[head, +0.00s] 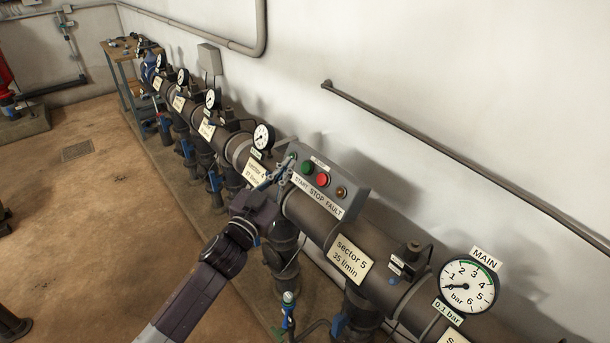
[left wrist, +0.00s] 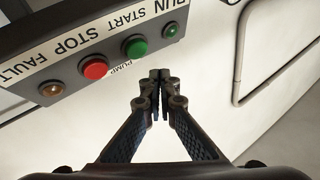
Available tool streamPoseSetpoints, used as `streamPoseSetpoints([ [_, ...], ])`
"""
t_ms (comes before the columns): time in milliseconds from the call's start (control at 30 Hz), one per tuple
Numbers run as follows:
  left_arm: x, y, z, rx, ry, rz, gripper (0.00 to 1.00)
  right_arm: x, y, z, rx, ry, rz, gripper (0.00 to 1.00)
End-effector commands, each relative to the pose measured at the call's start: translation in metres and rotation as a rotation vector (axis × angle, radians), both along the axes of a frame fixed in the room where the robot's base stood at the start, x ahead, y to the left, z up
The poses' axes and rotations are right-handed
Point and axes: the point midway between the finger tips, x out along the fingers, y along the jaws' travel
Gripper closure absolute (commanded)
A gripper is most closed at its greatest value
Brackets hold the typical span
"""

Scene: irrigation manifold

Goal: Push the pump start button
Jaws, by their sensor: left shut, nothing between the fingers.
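The grey pump box (head: 352,200) is mounted above the pipe, with a label strip reading START, STOP and FAULT. The green start button (head: 307,167) is beside the red stop button (head: 322,180) and an amber fault lamp (head: 341,192). In the left wrist view the start button (left wrist: 135,47) is between the red button and a smaller green RUN lamp (left wrist: 170,29). My left gripper (head: 284,169) is shut and empty, at the box's left end near the start button. In the wrist view its fingertips (left wrist: 160,76) appear just off the box's edge, apart from the button.
A row of dark pipes with gauges and sector labels runs along the white wall. The main gauge (head: 468,287) is at the right. A handrail (head: 440,142) is on the wall above the box. Open brown floor (head: 110,220) lies to the left.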

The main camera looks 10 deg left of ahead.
Motion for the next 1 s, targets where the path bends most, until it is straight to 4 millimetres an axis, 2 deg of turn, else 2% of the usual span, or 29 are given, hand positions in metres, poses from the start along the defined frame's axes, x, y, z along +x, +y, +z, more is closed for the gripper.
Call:
streamPoseSetpoints([
  [33, 0.005, -0.004, -0.006, -0.001, -0.002, -0.001, 1.0, 0.0, -0.001, -0.007, -0.001, 0.0, 0.0, 0.71],
  [300, 0.017, -0.013, -0.013, -0.001, 0.001, 0.0, 1.0, 0.0, -0.001, -0.015, -0.001, 0.0, 0.0, 0.71],
  [1000, 0.018, -0.014, -0.013, 0.0, 0.001, 0.0, 1.0, 0.0, -0.001, -0.015, -0.001, 0.0, 0.0, 0.71],
])
